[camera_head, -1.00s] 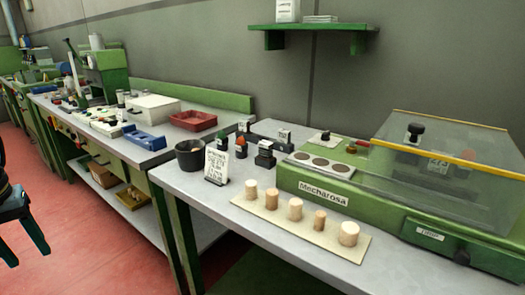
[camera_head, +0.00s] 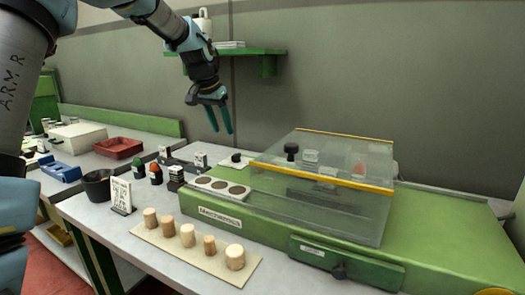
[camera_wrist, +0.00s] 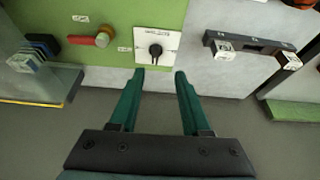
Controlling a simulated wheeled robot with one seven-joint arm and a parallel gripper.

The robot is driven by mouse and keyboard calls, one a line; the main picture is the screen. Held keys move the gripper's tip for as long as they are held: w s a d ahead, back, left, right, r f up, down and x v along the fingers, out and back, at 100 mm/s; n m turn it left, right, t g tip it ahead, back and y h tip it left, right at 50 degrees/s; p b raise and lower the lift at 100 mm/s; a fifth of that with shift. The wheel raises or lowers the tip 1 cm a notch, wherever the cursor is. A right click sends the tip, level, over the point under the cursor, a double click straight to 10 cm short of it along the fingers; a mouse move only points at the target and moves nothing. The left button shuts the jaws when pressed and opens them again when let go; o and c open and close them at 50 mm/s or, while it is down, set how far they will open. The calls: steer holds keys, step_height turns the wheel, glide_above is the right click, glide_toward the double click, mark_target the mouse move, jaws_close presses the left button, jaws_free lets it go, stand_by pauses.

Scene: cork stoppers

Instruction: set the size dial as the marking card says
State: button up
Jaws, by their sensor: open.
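The size dial is a black knob with a pointer on a white plate (camera_wrist: 155,46), near the top middle of the wrist view. It shows small in the head view (camera_head: 236,160), behind the green machine's left end. Its markings are too small to read. The marking card (camera_head: 121,195) stands upright at the table's left; its writing is not legible. My gripper (camera_head: 219,120) is open and empty, pointing down above the back of the table. In the wrist view its fingertips (camera_wrist: 160,75) are spread just below the dial plate, apart from the knob.
The green machine (camera_head: 300,222) has a clear cover (camera_head: 320,190) with yellow edges. Several corks stand on a beige strip (camera_head: 195,258) in front. A black cup (camera_head: 97,186) and several stamps stand left. A red lever (camera_wrist: 84,39) lies left of the dial in the wrist view.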

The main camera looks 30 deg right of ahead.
mark_target(235, 155)
steer(key=x, duration=0.3)
steer(key=p+x, duration=0.1)
steer(key=x, duration=0.3)
steer(key=d+p+x, duration=0.1)
steer(key=x, duration=0.2)
steer(key=shift+s+d+f, duration=0.15)
steer(key=shift+d+f, duration=0.05)
steer(key=shift+c, duration=0.2)
jaws_close()
